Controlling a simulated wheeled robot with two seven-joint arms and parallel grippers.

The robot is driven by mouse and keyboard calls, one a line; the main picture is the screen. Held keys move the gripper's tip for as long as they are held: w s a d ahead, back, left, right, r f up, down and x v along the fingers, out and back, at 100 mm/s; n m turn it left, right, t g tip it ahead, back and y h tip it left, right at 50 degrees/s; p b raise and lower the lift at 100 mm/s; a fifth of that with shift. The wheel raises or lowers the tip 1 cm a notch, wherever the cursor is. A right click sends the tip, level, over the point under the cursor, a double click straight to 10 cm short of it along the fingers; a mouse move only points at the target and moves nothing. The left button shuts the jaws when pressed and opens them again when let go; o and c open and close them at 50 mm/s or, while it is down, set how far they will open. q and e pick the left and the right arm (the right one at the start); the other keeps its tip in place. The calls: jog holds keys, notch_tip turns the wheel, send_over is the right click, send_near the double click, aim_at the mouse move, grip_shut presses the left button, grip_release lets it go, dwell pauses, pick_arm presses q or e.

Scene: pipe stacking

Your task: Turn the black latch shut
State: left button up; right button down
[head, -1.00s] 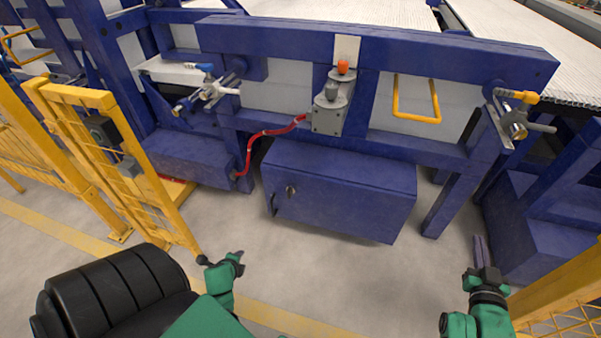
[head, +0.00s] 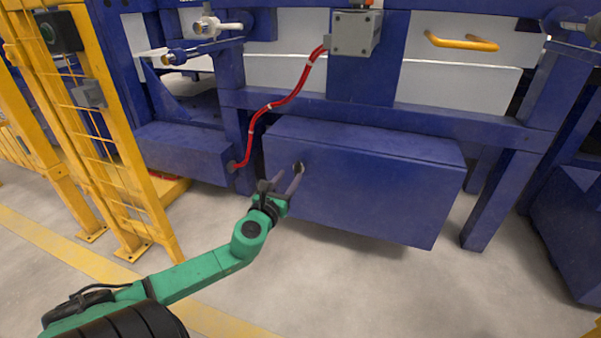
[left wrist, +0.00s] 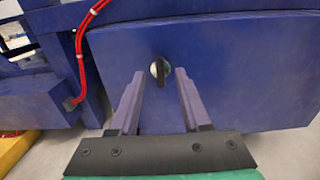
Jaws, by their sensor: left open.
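The black latch (left wrist: 160,71) is a small upright knob on a round silver plate, on the front of the blue box (head: 375,190). In the left wrist view it appears between the tips of my left gripper (left wrist: 158,77), with a gap on each side. In the head view my left gripper (head: 281,180) is at the left part of the box front, open and empty, and its fingers partly cover the latch. Whether the fingertips reach past the knob is unclear. My right gripper is out of view.
A red hose (head: 275,105) runs down left of the box to a smaller blue box (head: 185,153). A yellow fence (head: 120,130) stands at the left. A blue frame post (head: 490,200) is to the right. Grey floor in front is clear.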

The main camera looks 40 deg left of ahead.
aim_at(296, 167)
pick_arm(q)
jog(key=b+x, duration=0.2)
jog(key=x, duration=0.5)
jog(key=shift+w+a+f, duration=0.1)
jog(key=shift+w+a, duration=0.05)
jog(key=shift+w, duration=0.15)
grip_shut()
